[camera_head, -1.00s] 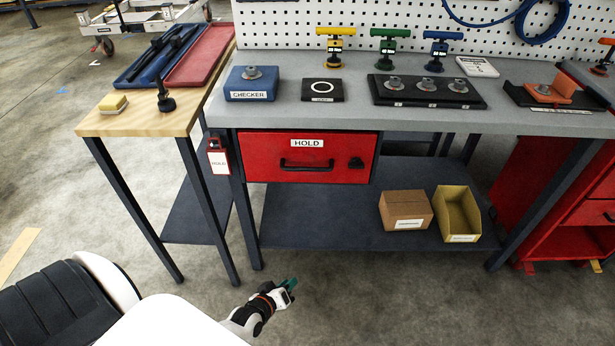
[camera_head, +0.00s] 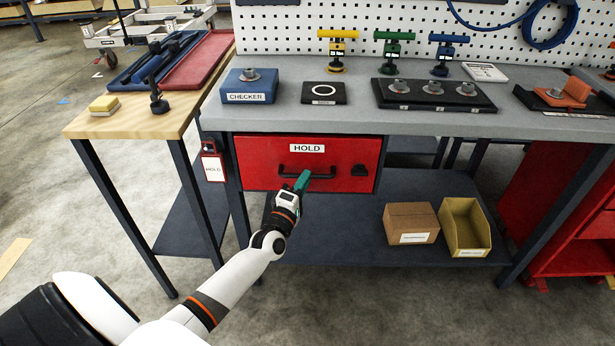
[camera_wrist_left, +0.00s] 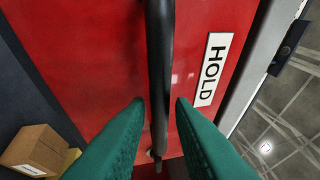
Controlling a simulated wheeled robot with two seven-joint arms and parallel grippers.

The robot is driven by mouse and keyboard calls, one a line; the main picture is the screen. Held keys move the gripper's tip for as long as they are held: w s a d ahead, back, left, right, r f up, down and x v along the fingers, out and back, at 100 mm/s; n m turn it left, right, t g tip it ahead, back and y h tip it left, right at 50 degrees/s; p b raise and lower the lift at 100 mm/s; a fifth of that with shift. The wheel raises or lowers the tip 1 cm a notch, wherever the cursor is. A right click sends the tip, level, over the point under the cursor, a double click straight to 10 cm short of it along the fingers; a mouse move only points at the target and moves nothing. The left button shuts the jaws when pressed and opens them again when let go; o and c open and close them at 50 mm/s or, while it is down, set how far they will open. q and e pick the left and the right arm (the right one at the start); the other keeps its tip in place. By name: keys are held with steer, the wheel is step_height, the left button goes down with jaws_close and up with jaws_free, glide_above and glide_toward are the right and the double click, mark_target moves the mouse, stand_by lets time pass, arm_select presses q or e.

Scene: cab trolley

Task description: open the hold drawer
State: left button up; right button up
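The red hold drawer (camera_head: 255,158) is closed under the grey bench, with a white HOLD label (camera_head: 307,148) on its front. Its black bar handle (camera_head: 322,175) runs across the front, and a black latch knob (camera_head: 359,170) sits to its right. In the left wrist view the green fingers (camera_wrist_left: 158,102) are open, one on each side of the handle bar (camera_wrist_left: 159,60), with gaps showing. The drawer front (camera_wrist_left: 90,60) and its label (camera_wrist_left: 212,69) fill much of that view. My right gripper is not in view.
A red tag holder marked HOLD (camera_head: 213,165) hangs on the bench's left side. A cardboard box (camera_head: 410,222) and a yellow bin (camera_head: 464,226) stand on the lower shelf (camera_head: 345,225). A wooden side table (camera_head: 120,128) adjoins at left.

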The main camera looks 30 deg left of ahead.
arm_select(q)
steer(key=shift+x, duration=1.2)
jaws_close()
